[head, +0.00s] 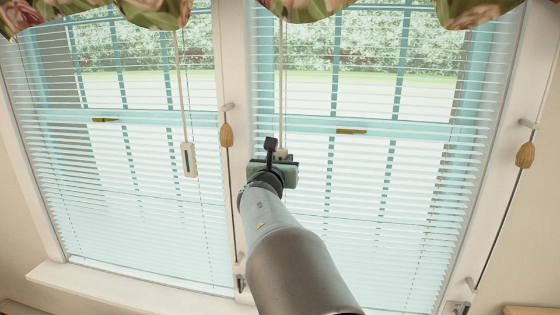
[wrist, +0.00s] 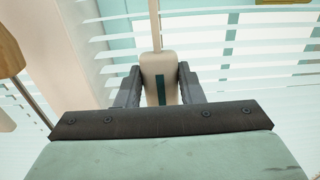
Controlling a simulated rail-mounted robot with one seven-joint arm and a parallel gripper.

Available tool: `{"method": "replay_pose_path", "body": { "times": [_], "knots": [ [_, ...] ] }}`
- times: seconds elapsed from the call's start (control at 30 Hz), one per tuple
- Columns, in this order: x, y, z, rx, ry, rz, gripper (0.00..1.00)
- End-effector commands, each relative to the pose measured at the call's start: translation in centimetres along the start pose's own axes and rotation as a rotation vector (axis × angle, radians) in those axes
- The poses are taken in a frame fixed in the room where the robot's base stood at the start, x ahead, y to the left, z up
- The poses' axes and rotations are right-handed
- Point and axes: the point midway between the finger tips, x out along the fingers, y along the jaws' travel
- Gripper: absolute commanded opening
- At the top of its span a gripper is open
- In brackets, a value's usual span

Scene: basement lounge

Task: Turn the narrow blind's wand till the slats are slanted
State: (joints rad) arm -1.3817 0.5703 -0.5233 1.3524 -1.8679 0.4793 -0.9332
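The wand of the right-hand blind (head: 282,95) hangs down in front of the slats and ends in a pale block-shaped handle with a dark strip (wrist: 158,72). My gripper (head: 283,154) is at this handle. In the wrist view its dark fingers (wrist: 159,85) stand against both sides of the handle, which looks gripped. The slats of the right blind (head: 430,190) look close to flat, with the outdoors showing between them. The left blind (head: 90,200) has similar slats and its own wand with a pale handle (head: 188,160). Which blind is narrower is hard to tell.
A wooden cord tassel (head: 226,134) hangs at the post between the windows, close left of my gripper. Another tassel (head: 525,153) hangs at the far right. A floral valance (head: 335,8) covers the top. A sill (head: 110,288) runs below the left window.

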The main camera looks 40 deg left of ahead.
Motion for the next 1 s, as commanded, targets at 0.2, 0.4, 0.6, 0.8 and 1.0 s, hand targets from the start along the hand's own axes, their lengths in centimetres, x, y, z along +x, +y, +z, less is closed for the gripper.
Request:
{"method": "replay_pose_path", "body": {
  "times": [0.2,0.4,0.6,0.8,1.0],
  "knots": [
    [0.0,0.0,-0.1,0.001,0.000,0.004,0.12],
    [0.0,-0.2,-0.6,0.003,-0.001,0.049,0.12],
    [0.0,-0.5,-1.1,0.004,-0.004,0.154,0.12],
    [0.1,-0.8,-1.1,0.003,-0.004,0.290,0.12],
    [0.2,-0.9,-0.8,0.001,-0.003,0.426,0.12]
  ]
}}
